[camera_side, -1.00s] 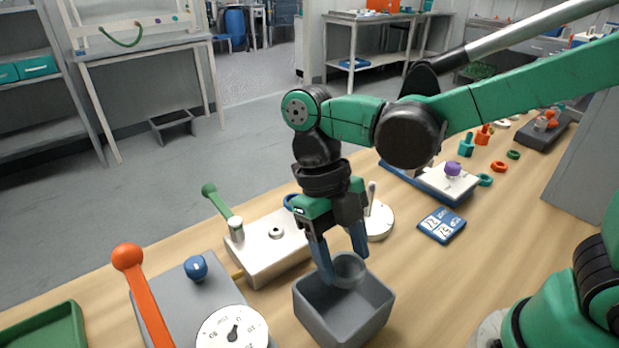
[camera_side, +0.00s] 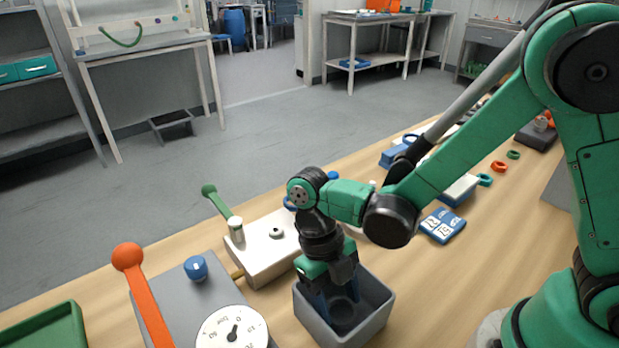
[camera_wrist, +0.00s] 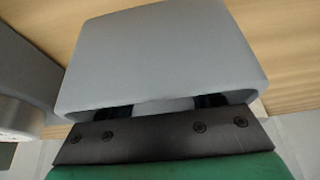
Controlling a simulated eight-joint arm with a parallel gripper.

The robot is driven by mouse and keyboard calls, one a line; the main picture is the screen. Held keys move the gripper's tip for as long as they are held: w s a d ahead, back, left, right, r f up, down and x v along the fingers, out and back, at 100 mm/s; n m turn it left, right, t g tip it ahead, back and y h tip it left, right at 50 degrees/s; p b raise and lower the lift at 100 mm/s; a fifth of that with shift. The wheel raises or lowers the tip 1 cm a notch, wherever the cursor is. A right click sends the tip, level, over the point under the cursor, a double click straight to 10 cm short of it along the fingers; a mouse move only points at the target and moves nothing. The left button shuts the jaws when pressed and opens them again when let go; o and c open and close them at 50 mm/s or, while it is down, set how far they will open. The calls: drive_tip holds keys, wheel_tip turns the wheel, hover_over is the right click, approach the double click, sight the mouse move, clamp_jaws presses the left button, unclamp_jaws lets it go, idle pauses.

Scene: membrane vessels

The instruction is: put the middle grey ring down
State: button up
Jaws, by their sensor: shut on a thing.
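The grey ring (camera_side: 343,314) is low inside an open grey bin (camera_side: 372,328) in the side view. It looks dark in the bin's shade, and whether it touches the floor cannot be told. My gripper (camera_side: 340,304) points down into the bin, shut on the ring, with its fingers below the rim. In the wrist view the bin's wall (camera_wrist: 160,55) fills the middle, and it hides the fingertips and the ring.
A white block with a green lever (camera_side: 262,255) stands behind the bin. A grey panel with a blue knob (camera_side: 196,268), a dial (camera_side: 232,330) and an orange lever (camera_side: 142,290) is to the left. Open wooden table (camera_side: 430,290) lies to the right.

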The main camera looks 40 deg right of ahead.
drive_tip(key=o, duration=0.9)
drive_tip(key=shift+f, duration=0.1)
drive_tip(key=shift+o, duration=0.2)
drive_tip(key=v, duration=1.2)
drive_tip(key=d+m+t, duration=0.5)
drive_tip(key=d+m, duration=0.1)
drive_tip(key=m, duration=1.2)
drive_tip(key=d+r+m+t, duration=0.1)
drive_tip(key=d+m+t, duration=0.5)
drive_tip(key=m, duration=1.2)
drive_tip(key=shift+s+r+t, duration=0.3)
drive_tip(key=shift+s+r, duration=0.05)
